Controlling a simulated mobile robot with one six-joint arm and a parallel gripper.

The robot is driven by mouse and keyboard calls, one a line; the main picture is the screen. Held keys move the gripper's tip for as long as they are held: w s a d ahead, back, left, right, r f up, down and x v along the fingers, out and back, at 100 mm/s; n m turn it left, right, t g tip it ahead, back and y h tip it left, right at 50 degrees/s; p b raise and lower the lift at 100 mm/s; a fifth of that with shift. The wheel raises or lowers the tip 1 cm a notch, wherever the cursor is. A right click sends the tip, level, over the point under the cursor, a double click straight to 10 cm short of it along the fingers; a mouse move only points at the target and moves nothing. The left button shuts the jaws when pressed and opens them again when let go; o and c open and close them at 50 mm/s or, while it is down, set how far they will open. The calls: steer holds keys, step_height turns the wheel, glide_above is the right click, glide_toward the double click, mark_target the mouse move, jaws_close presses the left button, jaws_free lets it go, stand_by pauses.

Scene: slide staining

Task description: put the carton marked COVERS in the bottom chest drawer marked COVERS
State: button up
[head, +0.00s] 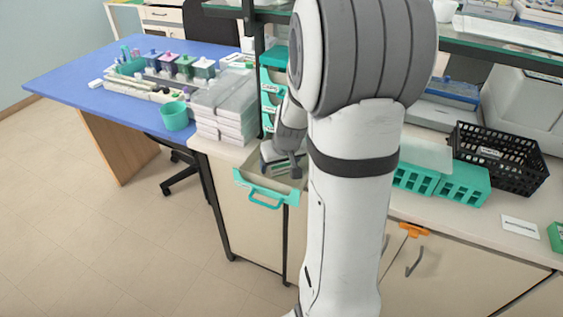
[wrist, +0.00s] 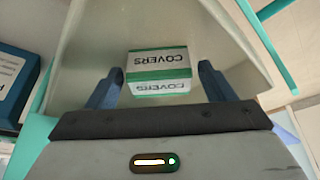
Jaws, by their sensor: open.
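The carton marked COVERS (wrist: 158,63) is white with green edges. In the wrist view it lies on the floor of a pale drawer (wrist: 85,65). My gripper (wrist: 160,88) is open, with a blue finger on each side of the carton's near end; I cannot tell whether they touch it. In the head view the open bottom drawer with its teal front (head: 268,192) sticks out from the teal chest (head: 270,88). My gripper (head: 283,168) is over that drawer. The carton is hidden in the head view, and the drawer's own label is not readable.
A stack of grey-white boxes (head: 222,110) and a teal cup (head: 174,116) stand left of the chest. A black basket (head: 497,158) and teal racks (head: 440,182) stand on the counter at right. The floor (head: 110,235) at left is clear.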

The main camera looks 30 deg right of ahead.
steer(key=shift+s+r, duration=0.15)
steer(key=shift+r, duration=0.5)
steer(key=d+v, duration=0.1)
steer(key=v, duration=0.9)
steer(key=s+a+n+g, duration=0.1)
steer(key=s+a, duration=1.3)
steer(key=s, duration=0.1)
steer(key=shift+r+g+y+p, duration=0.3)
steer(key=shift+g+p, duration=0.1)
steer(key=shift+s, duration=0.1)
steer(key=shift+c, duration=0.2)
